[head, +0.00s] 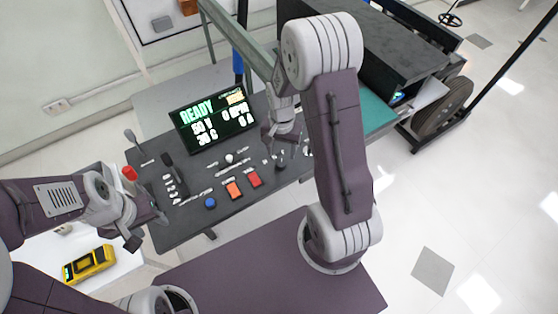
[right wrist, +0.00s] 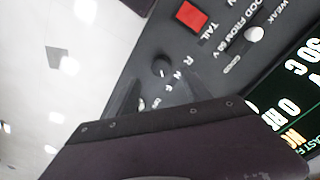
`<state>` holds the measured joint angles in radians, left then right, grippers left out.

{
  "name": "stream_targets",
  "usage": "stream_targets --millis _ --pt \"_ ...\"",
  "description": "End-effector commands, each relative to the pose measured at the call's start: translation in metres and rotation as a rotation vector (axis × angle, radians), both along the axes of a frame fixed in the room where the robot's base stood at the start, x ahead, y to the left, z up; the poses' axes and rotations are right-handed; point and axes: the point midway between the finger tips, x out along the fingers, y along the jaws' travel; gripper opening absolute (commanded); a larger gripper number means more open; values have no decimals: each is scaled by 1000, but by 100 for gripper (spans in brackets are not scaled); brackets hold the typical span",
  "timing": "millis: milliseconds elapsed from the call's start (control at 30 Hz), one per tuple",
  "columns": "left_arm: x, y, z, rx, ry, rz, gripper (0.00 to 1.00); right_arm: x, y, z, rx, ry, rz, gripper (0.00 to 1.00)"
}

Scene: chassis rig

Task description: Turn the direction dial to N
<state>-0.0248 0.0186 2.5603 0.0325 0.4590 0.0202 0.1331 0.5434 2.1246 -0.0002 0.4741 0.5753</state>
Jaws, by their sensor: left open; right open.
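The direction dial (right wrist: 161,66) is a small round black knob on the dark panel in the right wrist view. White letters R, N and F are printed beside it. I cannot tell which letter it points to. My right gripper (right wrist: 152,88) is open, with its two fingers reaching toward the panel just short of the dial and nothing between them. In the head view my right gripper (head: 281,150) is over the right part of the panel and largely covers the dial area. My left gripper (head: 148,228) is open and empty by the panel's left edge.
The console panel (head: 190,218) carries a lit screen (head: 214,117) reading READY, an orange button (head: 234,190), a red button (head: 255,179), a blue button (head: 210,203) and a red-topped lever (head: 129,173). A yellow device (head: 90,262) lies on a white surface at lower left.

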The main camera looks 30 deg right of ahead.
Motion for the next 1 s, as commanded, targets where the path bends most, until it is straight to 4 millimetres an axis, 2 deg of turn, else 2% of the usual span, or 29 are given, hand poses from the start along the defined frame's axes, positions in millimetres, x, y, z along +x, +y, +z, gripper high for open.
stream_targets --millis 100,300,433,667,867,900,1000 --pt "0 0 -1 0 0 0 48 -2 0 -28 1 6 1 57" --pt "0 0 -1 0 0 0 48 -1 0 -61 0 4 1 57" --pt "0 0 -1 0 0 0 48 0 0 -70 0 0 1 57" --pt "0 0 -1 0 0 0 48 0 0 -71 0 -1 1 57" --pt "0 0 -1 0 0 0 48 0 0 -71 -1 -1 1 4" --pt "0 0 -1 0 0 0 48 0 0 -71 0 0 1 0" --pt "0 0 -1 0 0 0 48 0 0 -71 0 0 3 0"
